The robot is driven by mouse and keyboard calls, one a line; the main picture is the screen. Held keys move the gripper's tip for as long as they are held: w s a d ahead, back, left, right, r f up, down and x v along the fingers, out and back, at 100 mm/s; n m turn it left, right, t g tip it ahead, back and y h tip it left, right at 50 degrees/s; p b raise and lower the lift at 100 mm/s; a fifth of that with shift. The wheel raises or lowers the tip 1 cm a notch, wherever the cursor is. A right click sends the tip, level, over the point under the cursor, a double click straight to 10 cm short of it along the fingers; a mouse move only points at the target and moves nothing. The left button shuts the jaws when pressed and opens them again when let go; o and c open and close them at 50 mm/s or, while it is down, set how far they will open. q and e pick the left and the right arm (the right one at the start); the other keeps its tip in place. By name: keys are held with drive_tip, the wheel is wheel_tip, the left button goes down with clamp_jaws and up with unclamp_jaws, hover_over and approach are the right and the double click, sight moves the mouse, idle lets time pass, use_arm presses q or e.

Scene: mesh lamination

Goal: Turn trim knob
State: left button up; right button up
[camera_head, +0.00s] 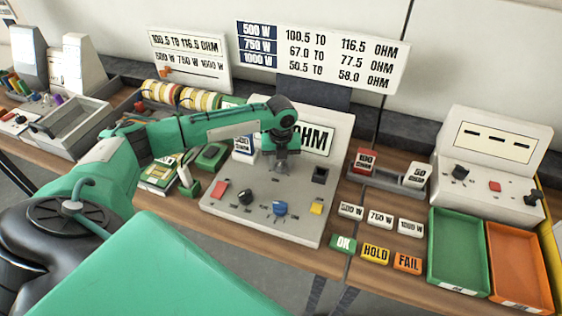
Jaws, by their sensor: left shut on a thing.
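The grey test panel (225,204) stands on the bench and carries a black knob (246,196) and a blue knob (281,208). I cannot tell for certain which is the trim knob. My left gripper (281,168) comes in from the left and points down over the upper middle of the panel, in front of the OHM display (318,141). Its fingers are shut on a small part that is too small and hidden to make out. The gripper is apart from both knobs, which are nearer the panel's front edge. My right gripper is not in view.
A red button (220,190) and a yellow button (317,208) flank the knobs. OK (343,244), HOLD (375,254) and FAIL (408,263) blocks lie to the right. Green (435,240) and orange (495,258) trays stand farther right. Striped rolls (185,96) lie behind my left arm.

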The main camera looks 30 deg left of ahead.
sight(281, 162)
use_arm(q)
drive_tip(key=shift+r+n+p, duration=0.25)
drive_tip(key=shift+n+p, duration=1.05)
drive_tip(key=shift+p, duration=0.4)
drive_tip(key=shift+f+n+p, duration=0.15)
drive_tip(key=shift+n+p, duration=1.15)
drive_tip(key=shift+n, duration=0.3)
drive_tip(key=o, duration=1)
drive_tip(key=shift+r+b, duration=1.65)
drive_tip(key=shift+r, duration=5.2)
